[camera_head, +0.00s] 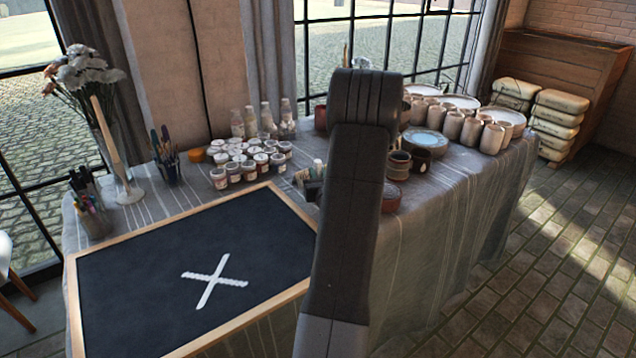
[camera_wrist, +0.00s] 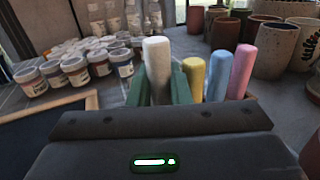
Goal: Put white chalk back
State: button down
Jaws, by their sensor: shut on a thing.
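My gripper (camera_wrist: 160,90) is shut on the white chalk (camera_wrist: 157,58), its green fingers on either side of the stick. The white chalk stands upright in the wrist view. Just right of it stand a yellow chalk (camera_wrist: 194,78), a blue chalk (camera_wrist: 219,75) and a pink chalk (camera_wrist: 241,70) in a row. Their lower ends and most of their holder are hidden behind my gripper, so I cannot tell whether the white chalk touches the holder. In the head view my arm hides most of this spot.
A framed blackboard (camera_head: 140,285) with a white X lies at the table's front left. Several paint jars (camera_head: 221,178) stand left of the chalks. Pots and cups (camera_head: 470,130) crowd the right side. Brush cups and a flower vase (camera_head: 128,190) stand at the left.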

jog(key=shift+f, duration=1.3)
jog(key=shift+f, duration=0.15)
jog(key=c, duration=1.6)
grip_release()
jog(key=shift+b, duration=0.3)
jog(key=shift+r, duration=0.25)
jog(key=v, duration=1.2)
jog(key=shift+f, duration=0.15)
